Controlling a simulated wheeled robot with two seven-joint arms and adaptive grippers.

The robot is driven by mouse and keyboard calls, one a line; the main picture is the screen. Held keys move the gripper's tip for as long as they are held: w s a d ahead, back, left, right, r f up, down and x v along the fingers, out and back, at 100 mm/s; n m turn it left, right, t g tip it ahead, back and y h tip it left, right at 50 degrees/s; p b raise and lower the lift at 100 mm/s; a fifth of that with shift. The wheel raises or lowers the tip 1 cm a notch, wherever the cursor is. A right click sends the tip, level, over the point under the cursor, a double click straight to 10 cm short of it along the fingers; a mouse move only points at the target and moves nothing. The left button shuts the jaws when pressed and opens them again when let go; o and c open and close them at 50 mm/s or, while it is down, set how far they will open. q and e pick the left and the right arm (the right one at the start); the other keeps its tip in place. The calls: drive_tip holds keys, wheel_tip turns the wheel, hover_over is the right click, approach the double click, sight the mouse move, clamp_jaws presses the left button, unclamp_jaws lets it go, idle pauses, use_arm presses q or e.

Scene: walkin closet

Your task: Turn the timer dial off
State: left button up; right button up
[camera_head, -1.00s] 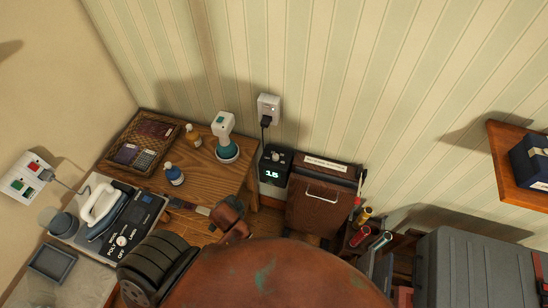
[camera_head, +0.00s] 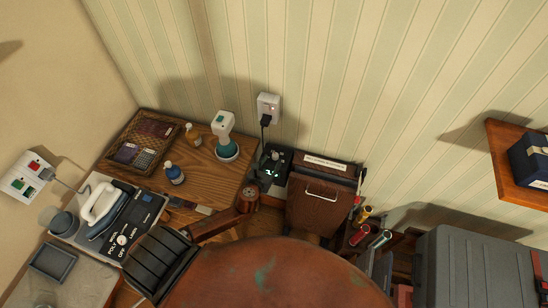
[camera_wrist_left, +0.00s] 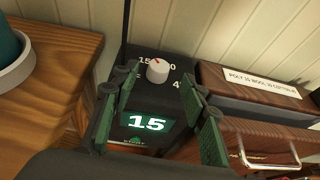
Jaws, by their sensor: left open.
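The timer (camera_head: 283,155) is a black box against the wall, between the wooden table and a brown case. In the left wrist view, its white round dial (camera_wrist_left: 157,70) with a red mark sits on top among printed numbers. The lit display (camera_wrist_left: 147,123) on its front reads 15. My left gripper (camera_wrist_left: 158,82) is open, with its green fingers on either side of the dial, apart from it as seen here. The right gripper is not in view.
A wall plug (camera_head: 266,107) with a black cord is above the timer. The brown case (camera_head: 322,197) stands close on its right. The table (camera_head: 205,180) on the left bears bottles and a teal-and-white object. An iron (camera_head: 104,205) sits farther left.

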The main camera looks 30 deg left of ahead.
sight(275, 156)
use_arm(q)
drive_tip(key=shift+b+x, duration=0.35)
drive_tip(key=shift+x, duration=2)
drive_tip(key=shift+s, duration=0.1)
clamp_jaws()
